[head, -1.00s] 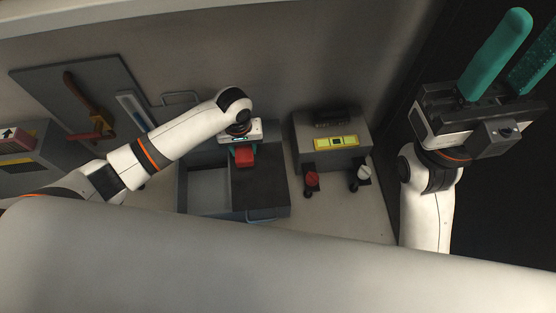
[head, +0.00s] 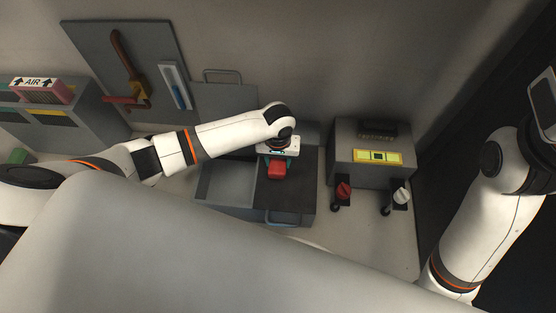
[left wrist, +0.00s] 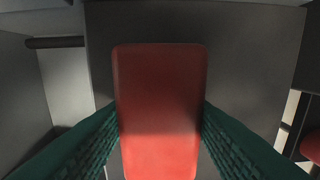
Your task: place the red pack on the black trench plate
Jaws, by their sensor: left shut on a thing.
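The red pack (head: 277,170) is held between the teal fingers of my left gripper (head: 277,164). In the left wrist view the red pack (left wrist: 160,115) fills the middle, with a finger pressed along each side. The black trench plate (head: 300,185) is the dark right-hand part of the grey open box. The pack is over this plate, which also shows behind it in the left wrist view (left wrist: 250,50). I cannot tell whether the pack touches it. Only part of my right gripper's body shows at the right edge; its fingers are out of frame.
The grey box's open compartment (head: 228,182) lies left of the plate, and its raised lid (head: 225,105) stands behind. A grey unit (head: 372,150) with red and white knobs is to the right. A tool board (head: 130,70) and a filter case (head: 60,115) are at left.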

